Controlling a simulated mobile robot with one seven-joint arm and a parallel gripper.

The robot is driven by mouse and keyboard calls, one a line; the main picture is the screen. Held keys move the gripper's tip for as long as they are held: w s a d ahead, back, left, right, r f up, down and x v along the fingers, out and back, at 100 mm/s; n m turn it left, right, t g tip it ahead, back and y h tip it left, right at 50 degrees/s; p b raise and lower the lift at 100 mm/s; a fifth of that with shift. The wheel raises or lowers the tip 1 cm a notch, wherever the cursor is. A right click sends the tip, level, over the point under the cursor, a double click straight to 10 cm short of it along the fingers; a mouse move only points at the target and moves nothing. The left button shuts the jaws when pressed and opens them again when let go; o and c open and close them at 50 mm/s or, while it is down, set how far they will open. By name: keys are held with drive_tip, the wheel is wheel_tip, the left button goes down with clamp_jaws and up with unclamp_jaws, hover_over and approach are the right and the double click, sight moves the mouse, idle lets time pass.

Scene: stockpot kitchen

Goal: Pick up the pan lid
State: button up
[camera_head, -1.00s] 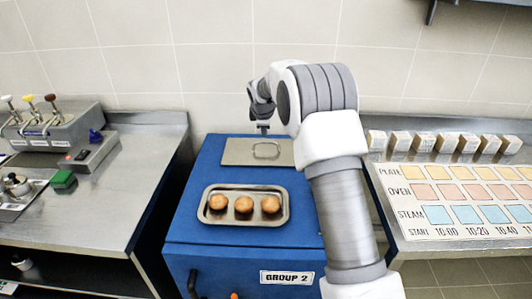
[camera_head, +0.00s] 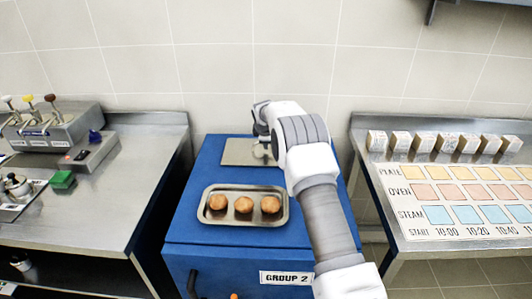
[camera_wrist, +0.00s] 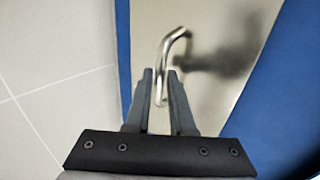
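The pan lid (camera_head: 240,152) is a flat metal plate lying at the back of the blue cabinet top. In the wrist view its surface (camera_wrist: 215,85) fills the middle, and its curved metal handle (camera_wrist: 176,40) stands up from it. My gripper (camera_wrist: 162,75) points at the lid with its two dark fingers apart, one on each side of the handle's near end. I cannot tell whether the fingers touch the handle. In the head view my arm hides the lid's right part and most of the gripper (camera_head: 262,138).
A metal tray (camera_head: 244,219) with three brown buns sits in front of the lid on the blue cabinet (camera_head: 185,228). The tiled wall (camera_head: 215,70) is close behind. Steel counters stand left and right, the right one holding small boxes (camera_head: 450,143) and a chart (camera_head: 465,200).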

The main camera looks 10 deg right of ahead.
drive_tip(key=shift+w+f, duration=0.35)
drive_tip(key=shift+f, duration=0.2)
clamp_jaws()
drive_tip(key=shift+r, duration=0.1)
idle(1.0)
